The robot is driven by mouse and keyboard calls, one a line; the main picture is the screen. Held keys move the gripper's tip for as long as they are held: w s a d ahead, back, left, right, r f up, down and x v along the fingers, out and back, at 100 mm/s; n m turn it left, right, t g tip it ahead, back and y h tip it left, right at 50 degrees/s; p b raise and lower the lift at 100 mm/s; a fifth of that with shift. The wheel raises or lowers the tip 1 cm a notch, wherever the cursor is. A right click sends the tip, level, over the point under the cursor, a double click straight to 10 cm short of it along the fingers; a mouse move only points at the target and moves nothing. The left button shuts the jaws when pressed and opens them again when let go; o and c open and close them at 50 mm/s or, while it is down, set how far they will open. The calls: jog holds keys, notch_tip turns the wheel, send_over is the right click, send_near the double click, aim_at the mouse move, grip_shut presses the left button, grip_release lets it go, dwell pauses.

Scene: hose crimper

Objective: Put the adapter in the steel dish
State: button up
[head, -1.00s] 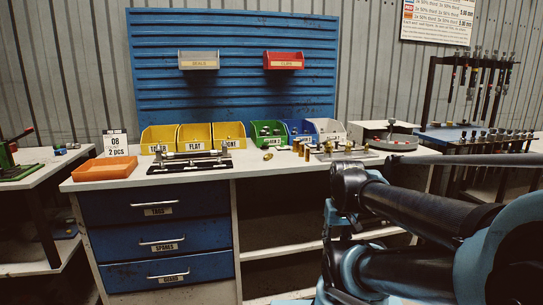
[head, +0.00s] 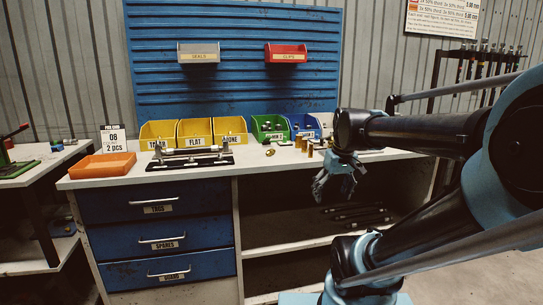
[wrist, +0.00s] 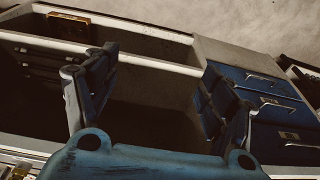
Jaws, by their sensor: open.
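My gripper (head: 340,182) hangs in front of the bench's open shelf bay, below the worktop edge. In the wrist view its two fingers (wrist: 160,60) are spread apart with nothing between them. A small brass fitting (head: 270,152) lies on the worktop in front of the green bin. Several brass pieces (head: 309,149) stand just to its right. I cannot tell which of these is the adapter. I cannot make out the steel dish; my arm covers the right part of the worktop.
Yellow bins (head: 194,133), a green bin (head: 268,128) and a blue bin (head: 304,125) line the back. An orange tray (head: 102,165) sits at the left. A fixture on a black plate (head: 190,163) lies mid-bench. Blue drawers (head: 158,238) are below; they also show in the wrist view (wrist: 262,92).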

jog(key=w+a+r+n+y, duration=0.1)
jog(key=w+a+r+n, duration=0.4)
jog(key=w+r, duration=0.8)
jog(key=n+y, duration=0.2)
jog(key=n, duration=0.2)
send_near(272, 150)
jog(key=x, duration=0.9)
jog(key=shift+s, duration=0.15)
jog(key=c, duration=1.3)
jog(key=shift+o, duration=0.2)
jog(key=shift+r, duration=0.1)
